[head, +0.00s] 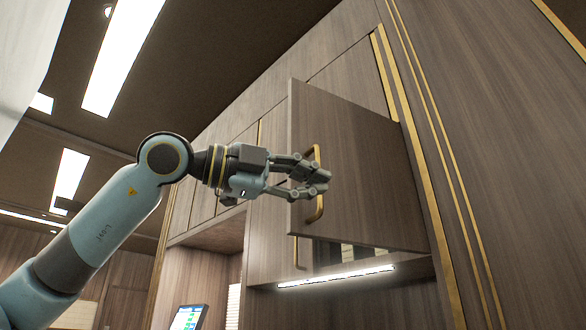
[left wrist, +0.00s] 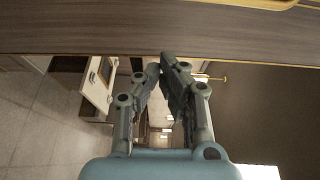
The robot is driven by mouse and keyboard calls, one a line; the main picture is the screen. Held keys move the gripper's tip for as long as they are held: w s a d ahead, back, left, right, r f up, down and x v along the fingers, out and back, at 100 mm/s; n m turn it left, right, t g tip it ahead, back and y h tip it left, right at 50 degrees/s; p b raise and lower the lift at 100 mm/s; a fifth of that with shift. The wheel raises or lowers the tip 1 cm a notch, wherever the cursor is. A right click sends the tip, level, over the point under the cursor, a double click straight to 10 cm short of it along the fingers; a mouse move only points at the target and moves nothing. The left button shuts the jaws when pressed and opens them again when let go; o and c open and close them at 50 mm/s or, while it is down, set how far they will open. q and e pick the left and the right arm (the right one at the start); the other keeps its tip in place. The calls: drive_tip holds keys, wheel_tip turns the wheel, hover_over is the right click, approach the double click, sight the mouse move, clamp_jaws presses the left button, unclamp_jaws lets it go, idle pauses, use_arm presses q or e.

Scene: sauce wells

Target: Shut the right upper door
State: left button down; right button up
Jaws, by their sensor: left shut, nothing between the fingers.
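The right upper door (head: 370,175) is a dark brown wood panel that stands open, swung out from the cabinet, with its free edge at the left. A gold bar handle (head: 318,208) is on its face near that edge. My left gripper (head: 326,182) is shut and empty, and its fingers overlap the door's free edge and partly hide the handle. In the left wrist view the shut fingertips (left wrist: 167,62) are at the lower edge of the door panel (left wrist: 130,32). Whether they touch it I cannot tell. My right gripper is not in view.
A lit strip (head: 335,277) runs under the upper cabinet (head: 268,235). A tall wood panel with gold trim (head: 500,140) stands to the right. A small screen (head: 188,318) shows below the cabinets.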

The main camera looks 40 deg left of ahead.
sight(321, 196)
use_arm(q)
drive_tip(key=shift+w+a+f+p, duration=0.1)
drive_tip(key=shift+w+a+p, duration=0.25)
drive_tip(key=shift+w, duration=0.45)
drive_tip(key=shift+w+a+p, duration=0.15)
drive_tip(key=shift+w+p, duration=0.3)
drive_tip(key=shift+w, duration=0.3)
drive_tip(key=shift+w+a+f+p, duration=0.1)
drive_tip(key=shift+w+a+p, duration=0.25)
drive_tip(key=shift+w, duration=0.45)
drive_tip(key=shift+r, duration=0.1)
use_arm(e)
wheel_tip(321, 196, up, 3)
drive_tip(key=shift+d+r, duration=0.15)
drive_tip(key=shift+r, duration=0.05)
use_arm(q)
drive_tip(key=shift+a, duration=0.1)
